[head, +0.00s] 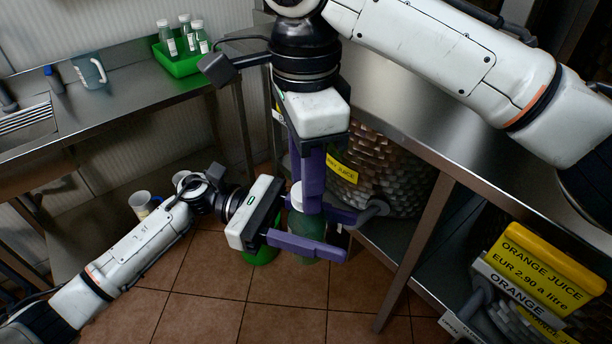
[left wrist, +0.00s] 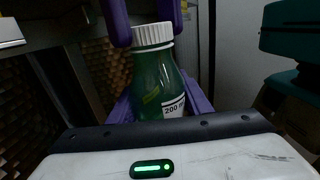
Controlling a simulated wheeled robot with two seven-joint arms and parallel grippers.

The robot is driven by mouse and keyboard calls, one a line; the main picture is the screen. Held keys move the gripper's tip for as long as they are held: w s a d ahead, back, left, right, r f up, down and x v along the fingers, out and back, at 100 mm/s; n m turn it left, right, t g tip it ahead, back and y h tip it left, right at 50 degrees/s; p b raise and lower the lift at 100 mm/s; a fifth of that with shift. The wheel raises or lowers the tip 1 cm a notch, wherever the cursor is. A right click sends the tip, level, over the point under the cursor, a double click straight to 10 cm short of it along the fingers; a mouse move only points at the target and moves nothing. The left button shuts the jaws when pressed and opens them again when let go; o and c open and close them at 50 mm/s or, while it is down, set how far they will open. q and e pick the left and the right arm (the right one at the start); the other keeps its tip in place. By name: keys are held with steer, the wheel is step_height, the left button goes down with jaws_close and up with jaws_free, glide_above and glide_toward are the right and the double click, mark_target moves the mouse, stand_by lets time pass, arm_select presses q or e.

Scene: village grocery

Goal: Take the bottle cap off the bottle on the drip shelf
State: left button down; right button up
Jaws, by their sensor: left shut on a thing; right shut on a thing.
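A green bottle (head: 303,224) with a white cap (head: 297,195) stands in the middle of the head view, partly hidden by fingers. In the left wrist view the bottle (left wrist: 152,85) is upright with a white label, and the ribbed cap (left wrist: 152,35) is on its neck. My left gripper (head: 330,234) comes in from the left with its purple fingers shut around the bottle body. My right gripper (head: 312,196) comes down from above, its purple fingers shut on the cap from both sides. Whether the bottle rests on a shelf is hidden.
A metal dispenser (head: 392,165) with a tap stands close behind the bottle. A steel counter (head: 120,100) at left holds a green crate (head: 183,63) of bottles and a mug (head: 90,72). An orange juice sign (head: 540,275) is at right. Tiled floor lies below.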

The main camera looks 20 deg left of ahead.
steer(key=shift+n, duration=1.8)
steer(key=o, duration=1.1)
steer(key=shift+o, duration=0.2)
steer(key=shift+r, duration=0.15)
